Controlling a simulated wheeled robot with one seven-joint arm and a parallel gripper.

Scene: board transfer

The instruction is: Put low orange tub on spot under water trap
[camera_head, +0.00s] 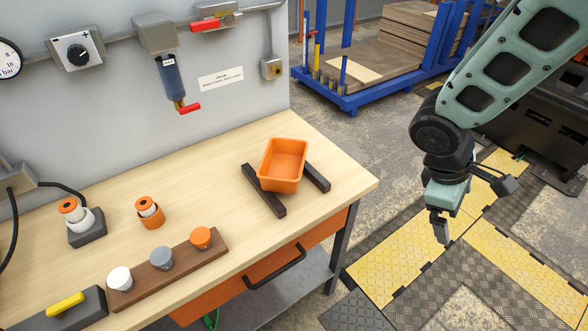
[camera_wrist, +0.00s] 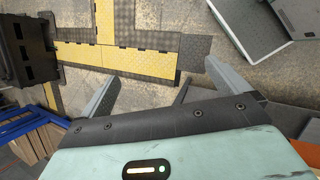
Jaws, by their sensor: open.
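The low orange tub (camera_head: 283,164) is an empty, open-topped tray. It rests on two dark bars (camera_head: 264,191) at the right part of the wooden bench. The water trap (camera_head: 170,81) is a dark blue cylinder with a red valve handle, fixed to the grey wall panel at the back. The bench top (camera_head: 188,165) below it is bare. My gripper (camera_head: 440,225) hangs to the right of the bench, out over the floor, well apart from the tub. In the wrist view my gripper (camera_wrist: 160,85) has its fingers spread wide with nothing between them.
On the bench's left are a brown rack (camera_head: 168,269) with white, grey and orange caps, an orange-and-white container (camera_head: 150,212), another on a dark block (camera_head: 86,228), and a yellow-handled grey block (camera_head: 65,305). A drawer handle (camera_head: 275,268) juts from the bench front.

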